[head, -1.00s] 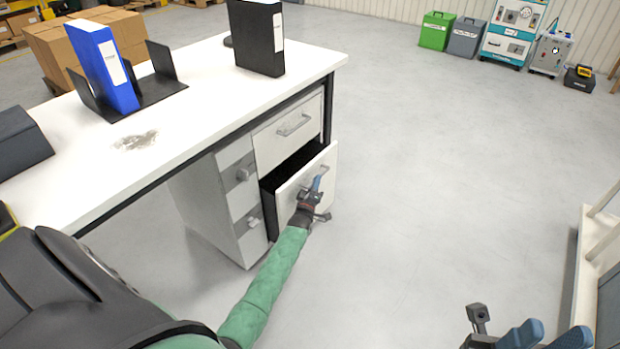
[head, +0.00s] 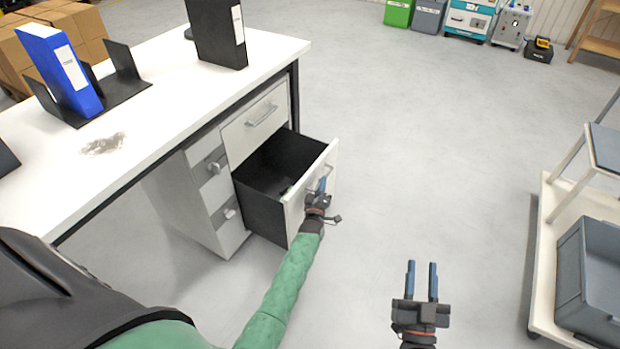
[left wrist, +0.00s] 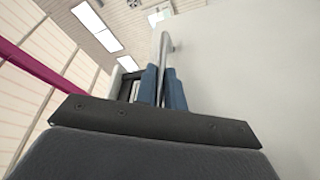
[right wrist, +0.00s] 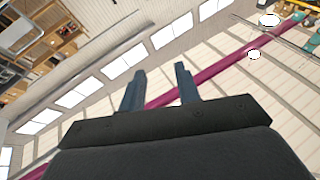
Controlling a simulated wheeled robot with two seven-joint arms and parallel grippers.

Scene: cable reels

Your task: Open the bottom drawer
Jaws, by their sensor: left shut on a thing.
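The bottom drawer (head: 265,210) of the desk pedestal stands well pulled out, with its dark inside showing. Its front panel (head: 297,211) is white. My left gripper (head: 321,186) is shut on the drawer's handle at the front panel. In the left wrist view the blue fingers (left wrist: 161,88) close around the grey handle (left wrist: 166,48), beside the pale drawer front (left wrist: 245,75). My right gripper (head: 422,284) is open and empty, over the floor to the right; its fingers also show apart in the right wrist view (right wrist: 160,88).
Above it the upper drawer (head: 255,123) is closed. The white desk top (head: 165,115) carries a blue binder (head: 62,72), a black binder (head: 217,32) and a bookend. A cart with a grey bin (head: 590,270) stands at right. Floor between is clear.

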